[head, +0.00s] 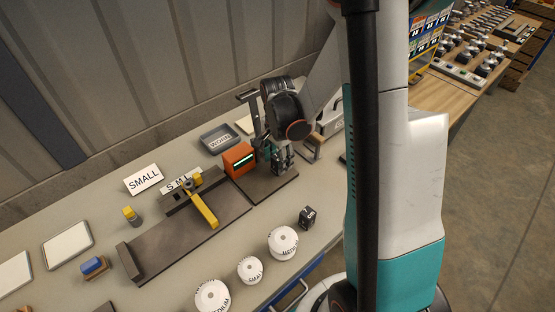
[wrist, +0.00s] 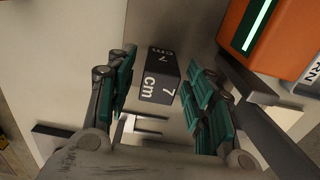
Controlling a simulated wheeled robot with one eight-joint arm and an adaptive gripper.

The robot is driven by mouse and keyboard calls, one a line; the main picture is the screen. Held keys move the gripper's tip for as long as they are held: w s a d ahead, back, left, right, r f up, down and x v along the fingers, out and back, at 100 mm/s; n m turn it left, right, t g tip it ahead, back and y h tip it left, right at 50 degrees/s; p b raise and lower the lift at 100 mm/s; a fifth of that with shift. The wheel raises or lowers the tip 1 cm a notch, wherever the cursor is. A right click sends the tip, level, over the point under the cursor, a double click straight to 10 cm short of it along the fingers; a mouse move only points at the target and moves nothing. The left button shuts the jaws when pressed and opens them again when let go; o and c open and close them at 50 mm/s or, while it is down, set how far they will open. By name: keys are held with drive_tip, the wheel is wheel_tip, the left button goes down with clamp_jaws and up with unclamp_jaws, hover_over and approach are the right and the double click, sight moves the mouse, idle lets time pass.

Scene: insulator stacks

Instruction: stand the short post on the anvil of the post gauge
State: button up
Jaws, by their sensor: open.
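My gripper (wrist: 160,95), also in the head view (head: 279,163), is open over the dark plate beside an orange box with a lit green display (head: 238,158). The box shows at upper right in the wrist view (wrist: 268,35). A dark block marked "7 cm" (wrist: 159,76) is between the spread fingers with gaps on both sides. I cannot tell whether it is the short post. In the head view the gripper largely hides that spot. A second dark block with white marking (head: 307,217) stands on the table. A dark plate with S M L marks (head: 165,241) carries a yellow slider (head: 204,212).
A grey WORN tray (head: 219,139) lies behind the orange box. A SMALL sign (head: 143,179) and a yellow-topped piece (head: 131,217) are at left.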

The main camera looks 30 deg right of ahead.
sight(277, 157)
wheel_tip(277, 157, up, 11)
drive_tip(key=p, duration=0.3)
drive_tip(key=shift+r, duration=0.2)
idle(0.9)
